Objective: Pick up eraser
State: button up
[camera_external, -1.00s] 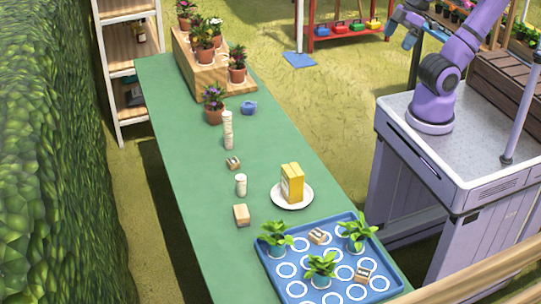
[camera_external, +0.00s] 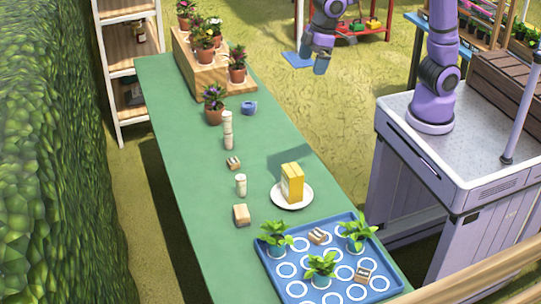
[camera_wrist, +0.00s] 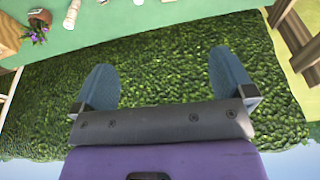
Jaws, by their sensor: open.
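A small tan block with a darker side (camera_external: 241,215), which looks like the eraser, lies on the green table (camera_external: 190,190) left of the white plate. I do not make it out in the wrist view. My gripper (camera_external: 321,65) is in the air beyond the table's right edge, well away from the block. In the wrist view my gripper (camera_wrist: 163,75) is open, with its two blue fingers wide apart and nothing between them.
A blue tray (camera_external: 262,272) with plants and small wooden sharpeners stands near. A yellow box (camera_external: 292,183) stands on the plate (camera_external: 278,200). Pale cylinders (camera_external: 227,130), a blue tape-like item (camera_external: 249,107) and flowerpots (camera_external: 214,115) stand farther back. The table's left side is clear.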

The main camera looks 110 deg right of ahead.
jog(key=w+f, duration=0.6)
jog(key=w, duration=0.2)
jog(key=g, duration=0.3)
send_over(241, 211)
jog(key=shift+m, duration=0.4)
notch_tip(241, 211, down, 35)
jog(key=shift+f, duration=5.7)
jog(key=c, duration=0.9)
